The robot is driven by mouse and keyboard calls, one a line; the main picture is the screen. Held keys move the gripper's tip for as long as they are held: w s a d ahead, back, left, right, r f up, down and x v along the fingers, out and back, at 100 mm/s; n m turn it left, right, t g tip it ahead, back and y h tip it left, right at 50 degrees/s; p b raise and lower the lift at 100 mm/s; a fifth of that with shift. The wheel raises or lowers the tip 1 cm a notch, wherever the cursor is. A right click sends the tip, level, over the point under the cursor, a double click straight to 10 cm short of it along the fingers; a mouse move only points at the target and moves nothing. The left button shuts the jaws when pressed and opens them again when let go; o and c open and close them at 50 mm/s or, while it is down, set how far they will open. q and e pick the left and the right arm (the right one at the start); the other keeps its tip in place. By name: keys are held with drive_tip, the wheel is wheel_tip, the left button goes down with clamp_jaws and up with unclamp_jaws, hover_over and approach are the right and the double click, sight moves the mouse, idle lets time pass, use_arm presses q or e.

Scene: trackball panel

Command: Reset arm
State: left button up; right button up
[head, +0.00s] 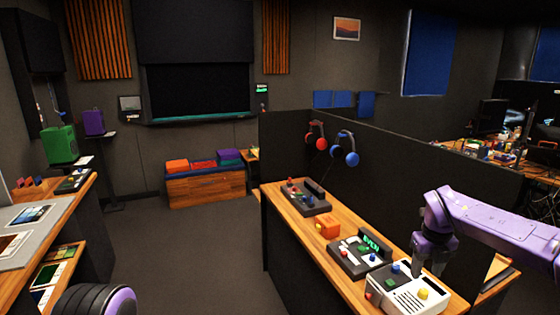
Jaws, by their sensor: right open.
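My right arm comes in from the right edge. Its gripper (430,270) points down above the white panel (405,300), which stands at the near end of the wooden counter. It is open, and nothing shows between its fingers. A rounded purple and black part of my body shows at the bottom left. My left gripper is not in view.
A dark control box (352,262) with a green display, an orange block (327,227) and another dark box (308,200) stand farther along the counter (290,225). A black partition (400,180) with red and blue headphones rises behind. Open floor (190,260) lies left.

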drive_tip(key=s+a+f+n+t+h+b, duration=0.1)
drive_tip(key=s+a+f+n+t+h, duration=0.15)
drive_tip(key=f+n, duration=0.4)
drive_tip(key=s+a+f+n+t+h+b, duration=0.1)
drive_tip(key=s+a+f+n+h+b, duration=0.2)
drive_tip(key=f, duration=0.6)
drive_tip(key=s+a+f+n+t+h, duration=0.1)
drive_tip(key=s+a+f+n+t, duration=0.15)
drive_tip(key=f+n, duration=0.45)
drive_tip(key=s+a+f+n+y+b, duration=0.25)
drive_tip(key=s+f+n, duration=0.35)
drive_tip(key=s+f, duration=0.45)
use_arm(q)
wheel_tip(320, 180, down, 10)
drive_tip(key=b, duration=0.3)
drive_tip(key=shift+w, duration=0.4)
use_arm(e)
drive_tip(key=s+d+f+n+g, duration=0.1)
drive_tip(key=s+f+n, duration=0.2)
drive_tip(key=s, duration=0.7)
drive_tip(key=s+d+f+n+g+y, duration=0.1)
drive_tip(key=s+f+n+g, duration=0.1)
drive_tip(key=s, duration=0.8)
wheel_tip(320, 180, down, 2)
drive_tip(key=shift+d+n, duration=0.4)
drive_tip(key=shift+n, duration=0.45)
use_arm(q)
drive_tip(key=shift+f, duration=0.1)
